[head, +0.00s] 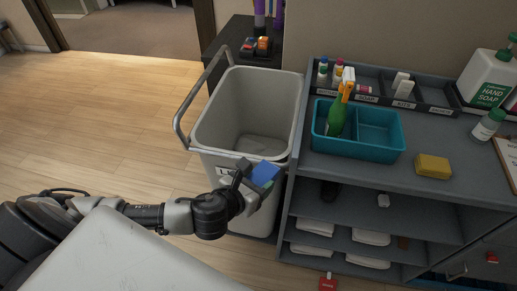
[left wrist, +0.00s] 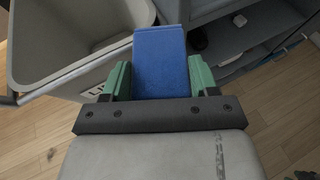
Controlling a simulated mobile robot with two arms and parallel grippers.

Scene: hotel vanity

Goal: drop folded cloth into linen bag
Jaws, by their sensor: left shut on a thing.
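A blue folded cloth (head: 266,172) is held by my left gripper (head: 256,178), at the near right rim of the linen bag in the head view. In the left wrist view the cloth (left wrist: 160,62) stands out between the two green fingers of the gripper (left wrist: 158,80), which are shut on it. The linen bag (head: 216,130) is a grey-white, open-topped bin with a metal handle; its visible floor looks empty. In the left wrist view the bag (left wrist: 75,72) lies to the left of the cloth. My right gripper is not in view.
Right of the bag stands a grey shelf unit (head: 440,183) with folded white towels on its lower shelves. On top are a teal caddy (head: 358,153) with a green bottle, a yellow sponge (head: 433,166) and soap bottles. A dark cabinet (head: 232,38) stands behind. Wooden floor at left is clear.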

